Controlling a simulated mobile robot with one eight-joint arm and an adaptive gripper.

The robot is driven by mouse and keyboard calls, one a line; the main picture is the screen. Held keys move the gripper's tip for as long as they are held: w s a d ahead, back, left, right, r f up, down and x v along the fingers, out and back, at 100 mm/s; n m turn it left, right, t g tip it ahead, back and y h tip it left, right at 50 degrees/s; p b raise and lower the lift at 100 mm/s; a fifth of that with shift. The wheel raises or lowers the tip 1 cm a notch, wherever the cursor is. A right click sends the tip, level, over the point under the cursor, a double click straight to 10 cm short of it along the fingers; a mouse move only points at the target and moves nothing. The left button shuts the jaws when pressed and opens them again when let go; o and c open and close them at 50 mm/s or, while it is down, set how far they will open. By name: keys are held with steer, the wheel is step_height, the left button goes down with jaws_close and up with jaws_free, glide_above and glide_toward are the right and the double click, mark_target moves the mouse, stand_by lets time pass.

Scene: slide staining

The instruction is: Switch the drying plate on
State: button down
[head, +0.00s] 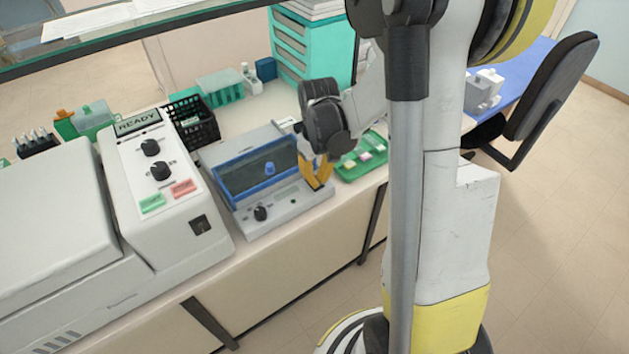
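A grey bench device with a dark blue panel (238,176), which looks like the drying plate (290,214), stands on the bench in the middle of the head view. It has a blue knob (269,168) at the panel and a black knob (260,213) on its front strip, with a small display beside it. My gripper (317,186) points down at the right end of the front strip. Its orange fingers converge and their tips appear to meet, with nothing visible between them. Whether they touch the device cannot be told. No switch shows clearly near the tips; the fingers cover part of that end.
A large white machine (165,225) marked READY stands close at left. A green tray (362,168) with small blocks lies just right of my gripper. A black basket (193,122) and a teal drawer rack (322,48) stand behind. A shelf edge crosses the top left.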

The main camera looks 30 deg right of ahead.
steer(key=shift+f+b, duration=0.3)
steer(key=shift+f, duration=0.15)
steer(key=shift+r, duration=0.15)
steer(key=shift+r+p, duration=2.55)
steer(key=shift+r, duration=0.9)
steer(key=s+a+r+t+b, duration=0.6)
steer(key=s+a, duration=0.4)
steer(key=a, duration=0.3)
step_height(320, 180, up, 2)
steer(key=shift+s+a+r+t+b, duration=0.25)
steer(key=shift+s+t+b, duration=0.15)
steer(key=shift+t, duration=0.2)
